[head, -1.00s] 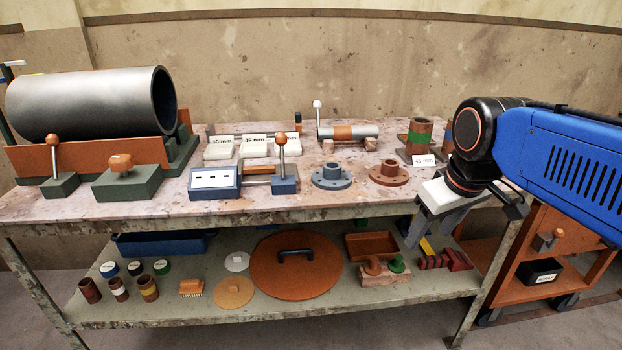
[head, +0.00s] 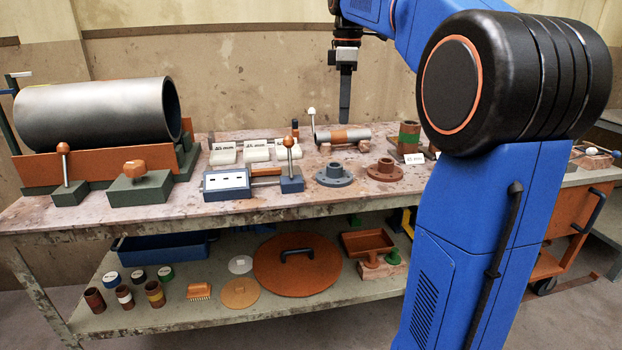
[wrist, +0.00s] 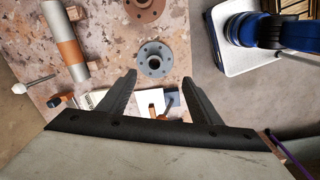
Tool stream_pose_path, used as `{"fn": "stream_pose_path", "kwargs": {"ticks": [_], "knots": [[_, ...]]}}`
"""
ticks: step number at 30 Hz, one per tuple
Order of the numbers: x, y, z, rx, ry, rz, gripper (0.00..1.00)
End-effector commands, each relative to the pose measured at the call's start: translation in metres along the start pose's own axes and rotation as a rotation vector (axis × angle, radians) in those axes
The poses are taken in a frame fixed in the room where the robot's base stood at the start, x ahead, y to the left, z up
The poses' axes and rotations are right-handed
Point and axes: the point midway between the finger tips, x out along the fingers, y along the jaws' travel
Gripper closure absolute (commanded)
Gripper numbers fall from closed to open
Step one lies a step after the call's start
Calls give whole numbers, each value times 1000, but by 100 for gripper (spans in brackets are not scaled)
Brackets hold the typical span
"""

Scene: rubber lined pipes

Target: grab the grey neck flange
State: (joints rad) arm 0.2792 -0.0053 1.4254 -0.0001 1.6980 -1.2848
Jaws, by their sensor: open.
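The grey neck flange (head: 333,174) lies flat on the bench top, its round neck upward, just left of the rust-brown flange (head: 385,170). In the wrist view the grey flange (wrist: 154,60) is near the middle, just beyond the fingertips, with its bore visible. My gripper (head: 345,118) points down in the head view, appearing above the back of the bench with its fingers overlapping in line. In the wrist view my gripper (wrist: 158,78) has its two fingers spread wide with nothing held between them. The flange is clear of the fingers.
A grey pipe with an orange band (head: 343,136) rests on blocks behind the flange. A blue-grey fixture with a ball-topped lever (head: 289,165) stands close on the left. White labelled blocks (head: 256,149) stand behind it. A large pipe (head: 95,113) fills the bench's left end.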

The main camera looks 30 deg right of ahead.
Motion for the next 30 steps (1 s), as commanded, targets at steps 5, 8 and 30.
{"fn": "stream_pose_path", "kwargs": {"ticks": [5,8,30], "knots": [[-6,18,4,-53,-6,-21,42],[-1,20,4,-62,-6,-25,42],[111,17,4,-61,-6,-23,42]]}}
